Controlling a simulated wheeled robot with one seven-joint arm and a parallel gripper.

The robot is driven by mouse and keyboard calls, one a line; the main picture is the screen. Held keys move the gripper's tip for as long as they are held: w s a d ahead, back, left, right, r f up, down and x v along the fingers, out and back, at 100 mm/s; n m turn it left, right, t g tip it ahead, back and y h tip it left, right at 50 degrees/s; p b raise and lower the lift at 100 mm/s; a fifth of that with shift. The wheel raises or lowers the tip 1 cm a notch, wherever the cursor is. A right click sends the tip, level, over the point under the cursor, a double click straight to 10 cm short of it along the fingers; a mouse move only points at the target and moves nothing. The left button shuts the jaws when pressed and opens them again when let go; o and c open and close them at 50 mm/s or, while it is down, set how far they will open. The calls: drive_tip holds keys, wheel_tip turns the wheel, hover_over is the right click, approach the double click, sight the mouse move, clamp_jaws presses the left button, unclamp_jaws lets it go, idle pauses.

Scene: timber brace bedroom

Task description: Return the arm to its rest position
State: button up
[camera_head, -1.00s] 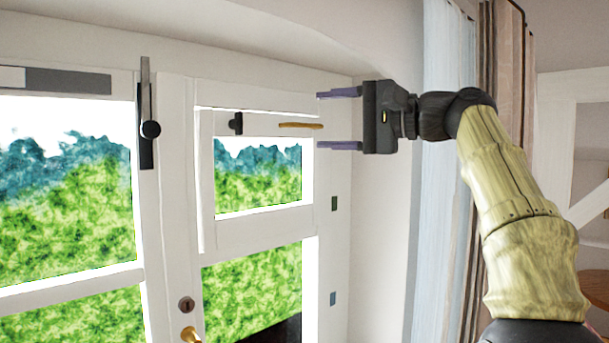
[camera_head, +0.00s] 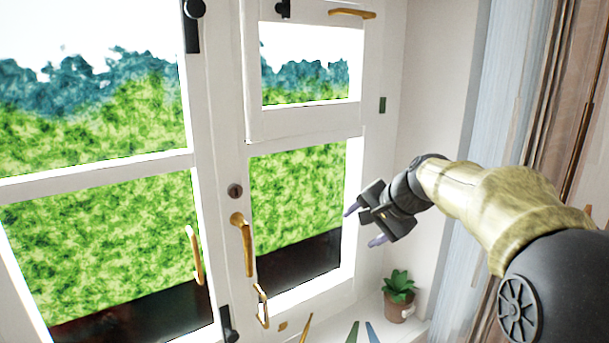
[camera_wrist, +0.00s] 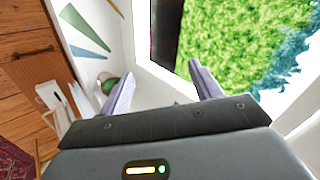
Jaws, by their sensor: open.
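A white-framed window door (camera_head: 232,150) with brass handles (camera_head: 243,245) stands at the left. A potted plant (camera_head: 398,290) sits below my gripper. In the wrist view a wooden surface (camera_wrist: 30,75) lies at the left.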

drive_tip(key=s+d+f+n+g+h+b, duration=0.1)
drive_tip(key=s+f+n, duration=0.3)
drive_tip(key=s+f, duration=0.7)
drive_tip(key=s+d+f+n+g+h+b, duration=0.1)
drive_tip(key=s+f+n+g+h+b, duration=0.1)
drive_tip(key=s+f, duration=1)
wheel_tip(320, 180, down, 5)
drive_tip(key=shift+s+d+r+n+g+h, duration=0.15)
drive_tip(key=shift+d+n+g+h, duration=0.25)
drive_tip(key=shift+n+g+h, duration=0.5)
drive_tip(key=shift+c, duration=0.4)
